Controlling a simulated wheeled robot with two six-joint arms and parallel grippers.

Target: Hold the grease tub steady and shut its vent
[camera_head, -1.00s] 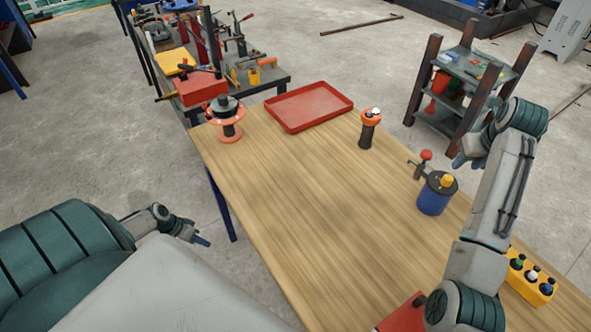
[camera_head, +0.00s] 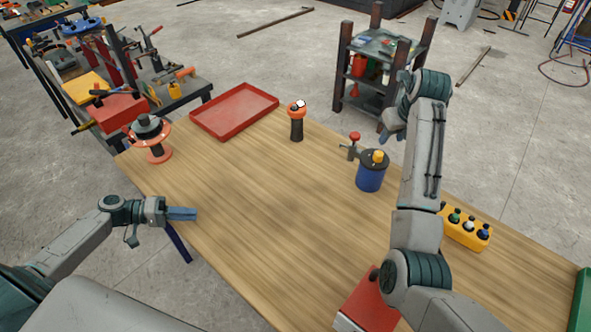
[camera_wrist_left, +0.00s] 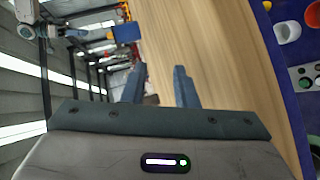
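The grease tub (camera_head: 370,176) is a blue can with a dark lid and a yellow cap on top. It stands upright on the right part of the wooden table, and a metal arm with a red knob (camera_head: 354,136) sticks out at its left side. I cannot tell how its vent is set. My left gripper (camera_head: 184,214) is over the table's left edge, far from the tub; the left wrist view shows its two fingers (camera_wrist_left: 158,88) apart with nothing between them. My right gripper (camera_head: 388,134) hangs behind and right of the tub, apart from it; its fingers are unclear.
On the table (camera_head: 270,220) stand an orange-topped black cylinder (camera_head: 297,124), a red tray (camera_head: 234,111), an orange spool (camera_head: 157,152), a yellow bottle holder (camera_head: 466,231) and a red box (camera_head: 369,304). The table's middle is clear. A dark shelf (camera_head: 383,60) stands behind.

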